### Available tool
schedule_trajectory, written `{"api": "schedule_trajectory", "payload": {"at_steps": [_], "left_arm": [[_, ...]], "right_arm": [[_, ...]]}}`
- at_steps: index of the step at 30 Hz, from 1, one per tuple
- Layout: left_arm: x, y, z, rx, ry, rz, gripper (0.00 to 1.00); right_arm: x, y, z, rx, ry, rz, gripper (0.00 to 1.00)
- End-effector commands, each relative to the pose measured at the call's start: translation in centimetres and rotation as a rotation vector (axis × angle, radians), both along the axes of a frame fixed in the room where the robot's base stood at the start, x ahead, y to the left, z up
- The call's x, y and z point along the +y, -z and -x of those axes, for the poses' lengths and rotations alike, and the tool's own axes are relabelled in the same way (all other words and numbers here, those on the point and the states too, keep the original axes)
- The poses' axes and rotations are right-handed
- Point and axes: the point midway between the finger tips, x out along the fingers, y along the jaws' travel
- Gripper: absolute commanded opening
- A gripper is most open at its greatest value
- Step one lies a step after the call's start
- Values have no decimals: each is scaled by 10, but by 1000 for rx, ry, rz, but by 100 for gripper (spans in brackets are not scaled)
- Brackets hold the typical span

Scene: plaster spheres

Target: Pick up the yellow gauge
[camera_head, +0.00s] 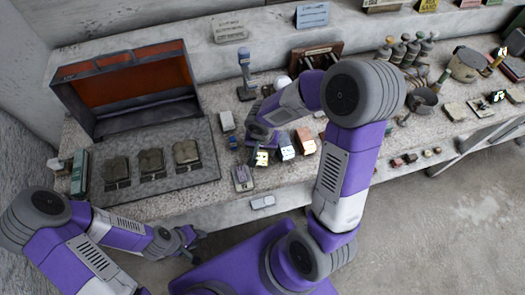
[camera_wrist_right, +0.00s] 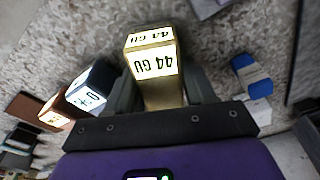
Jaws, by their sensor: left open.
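The yellow gauge (camera_wrist_right: 155,72) is a gold box with a lit white label. In the right wrist view it stands between the two fingers of my right gripper (camera_wrist_right: 168,90), with its lower part hidden behind the gripper body. Both fingers are close to its sides, and I cannot tell whether they press on it. In the head view the gauge (camera_head: 262,158) shows just below my right gripper (camera_head: 258,142), on the stone counter. My left gripper (camera_head: 191,240) is open and empty, low in front of the counter.
A blue-white gauge (camera_wrist_right: 92,88) and an orange one (camera_wrist_right: 55,110) stand left of the yellow gauge in the wrist view. A blue and white block (camera_wrist_right: 252,76) lies to its right. An open red-lined case (camera_head: 130,85) stands on the counter (camera_head: 200,200) at left.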

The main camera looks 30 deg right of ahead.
Motion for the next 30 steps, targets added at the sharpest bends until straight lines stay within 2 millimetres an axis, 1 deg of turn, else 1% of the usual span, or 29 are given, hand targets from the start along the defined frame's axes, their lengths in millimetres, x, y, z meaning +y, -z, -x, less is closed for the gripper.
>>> {"api": "schedule_trajectory", "payload": {"at_steps": [1,8,9,15,20,24,30], "left_arm": [[0,0,0,0,0,0,43],[0,0,0,0,0,0,43],[0,0,0,0,0,0,43],[0,-2,0,0,0,0,43],[0,-15,0,0,0,0,43],[0,-24,0,0,0,0,43],[0,-34,0,0,0,0,43]], "right_arm": [[0,0,0,0,0,0,46],[0,0,0,0,0,0,11],[0,0,0,0,0,0,9],[0,-1,0,0,0,0,9],[0,-9,1,2,1,0,9],[0,-43,-2,-8,2,-1,9],[0,-83,-1,-5,1,0,9]]}}
